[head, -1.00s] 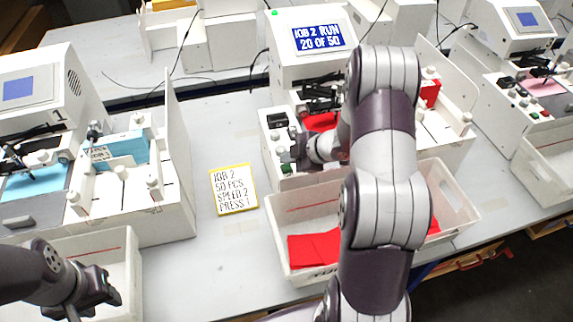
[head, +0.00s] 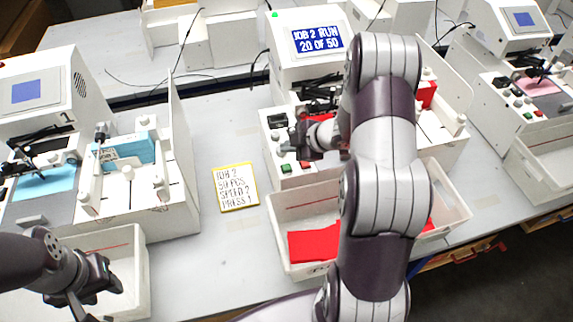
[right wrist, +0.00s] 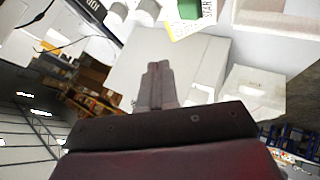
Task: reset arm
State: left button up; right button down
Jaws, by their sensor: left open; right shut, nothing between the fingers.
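My right arm reaches over the middle pen plotter (head: 283,60), whose screen reads "JOB 2 RUN 20 OF 50". My right gripper (head: 306,160) is shut and empty just above that machine's control panel, by its green and red buttons (head: 286,168). In the right wrist view its shut fingers (right wrist: 158,85) are bare, with a green button marked START (right wrist: 190,9) near the top edge. My left gripper (head: 98,298) is open and empty over the white bin at the lower left. My right arm hides part of the middle machine and its bin.
A yellow-edged note (head: 235,187) lies on the grey table between the machines. A white bin (head: 290,205) with red cards (head: 312,243) stands before the middle plotter. The left plotter (head: 40,90) holds blue cards (head: 128,152). Another plotter (head: 510,75) stands at right.

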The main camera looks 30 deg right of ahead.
dwell(0.4)
jog(key=s+d+f+m+g+h+b, duration=0.2)
jog(key=s+d+f+m+g+h, duration=0.15)
jog(key=s+m+h, duration=0.45)
jog(key=s+a+r+m+g+y+b, duration=0.1)
jog(key=s+a+r+m, duration=0.2)
jog(key=s+a, duration=0.2)
jog(key=s+a+r+m+g+y+b, duration=0.1)
jog(key=s+a+r+m+g+y, duration=0.1)
jog(key=s+a, duration=0.4)
jog(key=a+m, duration=0.1)
jog(key=a, duration=0.4)
jog(key=shift+r+y+b, duration=0.3)
jog(key=shift+r+b, duration=0.1)
jog(key=shift+d, duration=0.1)
